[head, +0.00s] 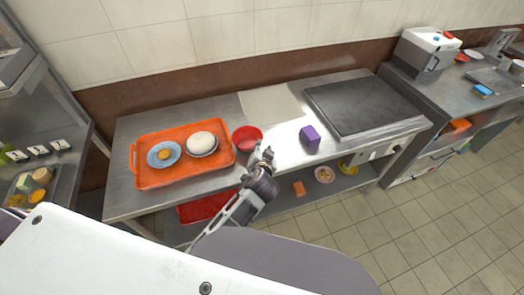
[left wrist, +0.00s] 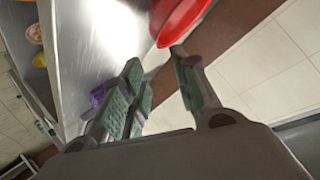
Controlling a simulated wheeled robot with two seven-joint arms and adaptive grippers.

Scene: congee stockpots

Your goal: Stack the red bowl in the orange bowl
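The red bowl (head: 247,138) stands upright on the steel counter, just right of the orange tray. It shows in part at the top of the left wrist view (left wrist: 178,18). My left gripper (head: 263,153) is close to the bowl's right front side. Its fingers are apart with nothing between them, and the bowl's rim is just beyond the fingertips in the left wrist view (left wrist: 158,65). I cannot pick out an orange bowl for certain; a pinkish-orange bowl (head: 324,174) with something in it is on the lower shelf. My right gripper is not in view.
The orange tray (head: 143,182) holds a blue plate (head: 153,160) and a bowl with a white mound (head: 201,142). A purple block (head: 309,137) stands right of my gripper. A dark griddle (head: 362,105) fills the counter's right end. A yellow bowl (head: 348,168) is below.

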